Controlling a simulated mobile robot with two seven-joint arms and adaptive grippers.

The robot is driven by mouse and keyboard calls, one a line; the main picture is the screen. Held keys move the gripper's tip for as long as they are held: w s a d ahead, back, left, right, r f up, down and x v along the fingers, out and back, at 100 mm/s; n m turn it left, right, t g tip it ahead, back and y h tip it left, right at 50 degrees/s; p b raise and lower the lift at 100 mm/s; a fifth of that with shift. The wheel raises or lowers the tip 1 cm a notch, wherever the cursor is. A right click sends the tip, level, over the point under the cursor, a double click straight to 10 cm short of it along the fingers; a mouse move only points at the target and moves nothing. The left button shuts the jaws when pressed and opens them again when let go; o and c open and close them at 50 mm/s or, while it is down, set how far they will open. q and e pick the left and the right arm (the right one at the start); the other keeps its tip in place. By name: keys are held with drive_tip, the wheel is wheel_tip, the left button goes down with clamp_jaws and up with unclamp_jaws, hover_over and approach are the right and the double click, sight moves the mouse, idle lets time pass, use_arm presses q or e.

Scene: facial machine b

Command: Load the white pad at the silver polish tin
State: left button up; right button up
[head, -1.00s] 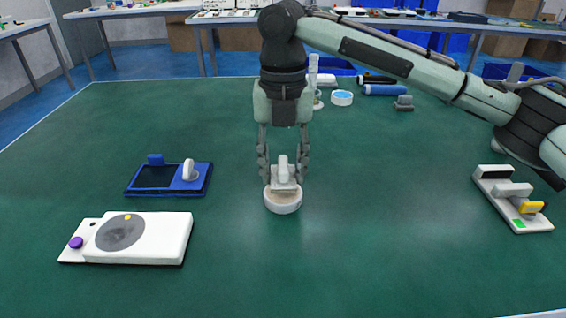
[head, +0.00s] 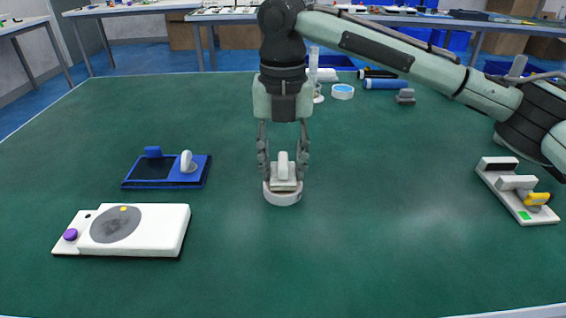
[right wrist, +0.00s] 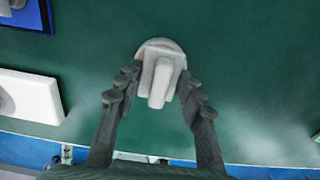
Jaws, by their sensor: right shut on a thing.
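The white pad (head: 284,174), a pale block with an upright grip, is between the fingers of my right gripper (head: 283,169), which is shut on it. The pad sits over a low round whitish tin (head: 283,197), apparently the silver polish tin, and seems to touch its top. The pad hides most of the tin's contents. In the right wrist view, the pad (right wrist: 158,83) is between the fingertips, with the tin's rim (right wrist: 158,43) showing behind it. My left gripper is not in view.
A blue tray (head: 140,170) with a white-handled piece and a white board (head: 168,228) with a grey disc lie left. A white device (head: 500,182) lies right. A blue-filled tin (head: 343,92) and rolls stand behind. The green table (head: 370,240) is clear in front.

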sight(283, 160)
drive_tip(key=shift+f, duration=0.55)
idle(1.1)
drive_tip(key=shift+r, duration=0.1)
wheel_tip(283, 160, up, 3)
drive_tip(key=p, duration=0.3)
drive_tip(key=shift+f+p, duration=0.2)
drive_tip(key=shift+p, duration=0.1)
drive_tip(key=shift+r, duration=2.15)
drive_tip(key=shift+s+f, duration=0.1)
